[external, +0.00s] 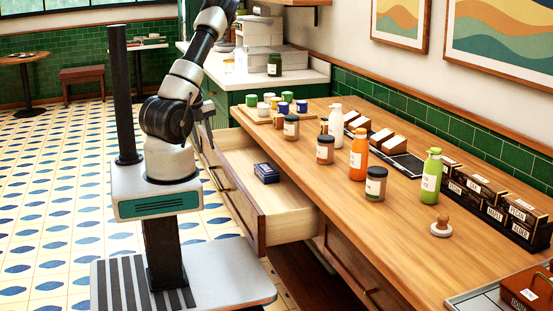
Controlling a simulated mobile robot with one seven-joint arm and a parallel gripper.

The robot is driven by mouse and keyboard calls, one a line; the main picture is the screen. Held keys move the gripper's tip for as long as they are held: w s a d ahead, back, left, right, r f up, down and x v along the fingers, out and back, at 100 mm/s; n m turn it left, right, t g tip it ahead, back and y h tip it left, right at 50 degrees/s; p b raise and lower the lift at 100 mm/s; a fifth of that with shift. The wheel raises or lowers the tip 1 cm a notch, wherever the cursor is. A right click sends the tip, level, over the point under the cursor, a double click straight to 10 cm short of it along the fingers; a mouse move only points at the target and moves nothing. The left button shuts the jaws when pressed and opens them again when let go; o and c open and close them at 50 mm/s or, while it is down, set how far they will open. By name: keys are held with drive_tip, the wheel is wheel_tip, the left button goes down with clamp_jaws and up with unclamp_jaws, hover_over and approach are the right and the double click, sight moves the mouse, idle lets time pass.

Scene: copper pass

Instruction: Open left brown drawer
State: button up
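The left brown drawer (240,207) of the long wooden counter is pulled out well past the counter's front. Its pale interior shows, and a small dark blue box (266,173) lies inside. A handle (219,179) runs along its front panel. My gripper (207,114) is partly hidden behind my arm, near the far end of the drawer. I cannot tell whether it touches the drawer or whether its fingers are open or shut.
The counter top (400,240) holds jars, an orange bottle (358,155), a green bottle (431,176), a stamp (441,228) and dark labelled boxes (490,203). Another drawer (350,265) to the right is closed. Tiled floor (60,200) to the left is clear.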

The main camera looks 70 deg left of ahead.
sight(215, 180)
drive_tip(key=f+b, duration=0.1)
drive_tip(key=f, duration=0.3)
drive_tip(key=w+f+b, duration=0.1)
drive_tip(key=f, duration=0.3)
drive_tip(key=w+f+b, duration=0.1)
drive_tip(key=f, duration=0.3)
drive_tip(key=shift+w+f, duration=0.25)
drive_tip(key=shift+f, duration=0.15)
clamp_jaws()
